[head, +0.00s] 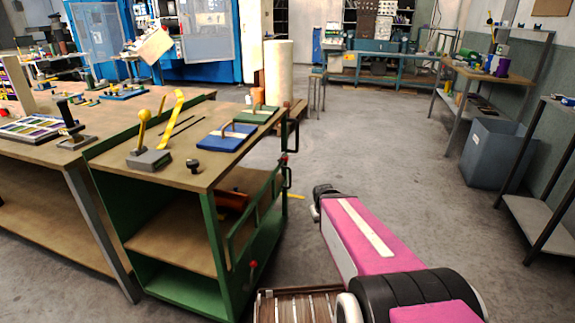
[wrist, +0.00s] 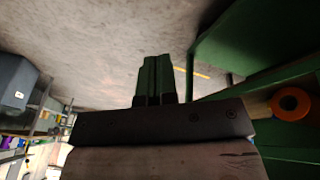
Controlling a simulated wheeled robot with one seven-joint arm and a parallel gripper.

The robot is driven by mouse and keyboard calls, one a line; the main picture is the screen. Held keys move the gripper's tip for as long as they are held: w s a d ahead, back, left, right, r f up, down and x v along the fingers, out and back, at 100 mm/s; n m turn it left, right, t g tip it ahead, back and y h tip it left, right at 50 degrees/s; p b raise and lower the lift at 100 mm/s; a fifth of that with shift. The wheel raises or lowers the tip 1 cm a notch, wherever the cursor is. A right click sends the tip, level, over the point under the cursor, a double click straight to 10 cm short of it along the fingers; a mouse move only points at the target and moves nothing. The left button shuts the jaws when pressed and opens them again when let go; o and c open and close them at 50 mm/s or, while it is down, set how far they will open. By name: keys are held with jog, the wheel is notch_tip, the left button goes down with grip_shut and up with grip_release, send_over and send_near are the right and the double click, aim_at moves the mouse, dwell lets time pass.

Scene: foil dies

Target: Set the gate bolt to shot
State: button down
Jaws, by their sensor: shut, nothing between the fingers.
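I cannot tell which belongs to the bolt, or how the bolt stands. My gripper (wrist: 157,80) shows in the wrist view, its greenish fingers together and empty. An orange-red ring-shaped end (wrist: 290,103) on a tan rod is to the right of the fingers, apart from them. In the head view my pink arm reaches forward right of the gate; its fingertips are hidden.
On the bench top are a grey block with a yellow-knobbed lever (head: 148,158), a blue plate with a handle (head: 228,137), a green plate (head: 256,114) and a black knob (head: 193,166). A grey bin (head: 495,155) stands at right. The floor (head: 370,140) beyond my arm is clear.

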jog(key=w+d+r+n+t, duration=0.1)
jog(key=w+r+n+t, duration=0.2)
jog(key=w+n+t, duration=0.9)
jog(key=w+a+r+n+t+y, duration=0.1)
jog(key=w+a+r+n+y, duration=0.3)
jog(key=n+y, duration=0.7)
jog(key=shift+w+a+n, duration=0.3)
jog(key=shift+w+a, duration=0.75)
jog(key=shift+a, duration=1.2)
jog(key=shift+w, duration=0.1)
send_near(282, 159)
jog(key=x, duration=0.4)
jog(key=shift+a+f, duration=0.25)
jog(key=shift+a, duration=0.15)
jog(key=shift+w+d+r, duration=0.15)
jog(key=shift+w+d, duration=0.05)
jog(key=shift+w, duration=0.25)
